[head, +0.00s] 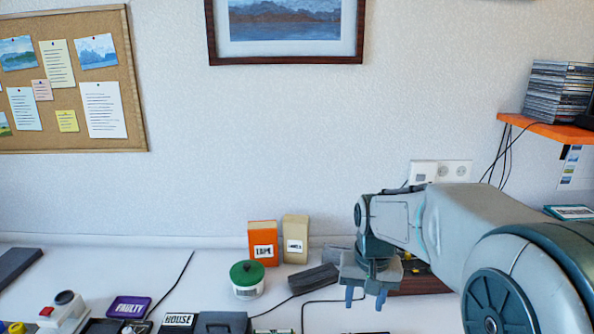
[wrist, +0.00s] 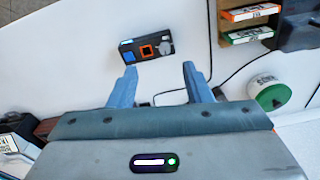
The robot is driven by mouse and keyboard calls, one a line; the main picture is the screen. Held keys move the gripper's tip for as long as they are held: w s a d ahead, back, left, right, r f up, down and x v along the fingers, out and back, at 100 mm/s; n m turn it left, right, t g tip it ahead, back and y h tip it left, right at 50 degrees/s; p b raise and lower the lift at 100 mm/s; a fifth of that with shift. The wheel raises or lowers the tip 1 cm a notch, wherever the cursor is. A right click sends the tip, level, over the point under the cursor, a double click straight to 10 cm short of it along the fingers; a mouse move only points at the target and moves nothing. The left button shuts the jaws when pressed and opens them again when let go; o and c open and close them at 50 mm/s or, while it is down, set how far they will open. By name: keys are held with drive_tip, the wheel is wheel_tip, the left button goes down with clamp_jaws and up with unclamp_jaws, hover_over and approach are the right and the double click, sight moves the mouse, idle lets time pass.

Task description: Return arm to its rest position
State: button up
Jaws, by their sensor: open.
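My gripper (head: 366,298) points down over the white worktop at the lower right of the head view, with my arm reaching in from the right. Its two blue fingers are apart with nothing between them. In the wrist view, my gripper (wrist: 160,68) also shows open and empty. A black cassette-like item (wrist: 146,49) with blue and orange patches lies on the worktop just beyond the fingertips in that view. I cannot tell how high the fingers are above the surface.
A green-lidded white tub (head: 247,279), an orange box (head: 263,242) and a tan box (head: 295,239) stand left of my gripper. An orange shelf (head: 548,128) holding a stack of cases (head: 558,91) is at the upper right. Black cables cross the worktop.

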drive_tip(key=s+r+n+t+p, duration=0.1)
drive_tip(key=s+r+t+p, duration=0.1)
drive_tip(key=s, duration=1.3)
drive_tip(key=shift+s+r+n+p, duration=0.15)
drive_tip(key=shift+r+n+p, duration=0.25)
drive_tip(key=shift+r+p, duration=0.4)
drive_tip(key=shift+d+r, duration=0.1)
drive_tip(key=shift+c, duration=1)
drive_tip(key=shift+d, duration=0.1)
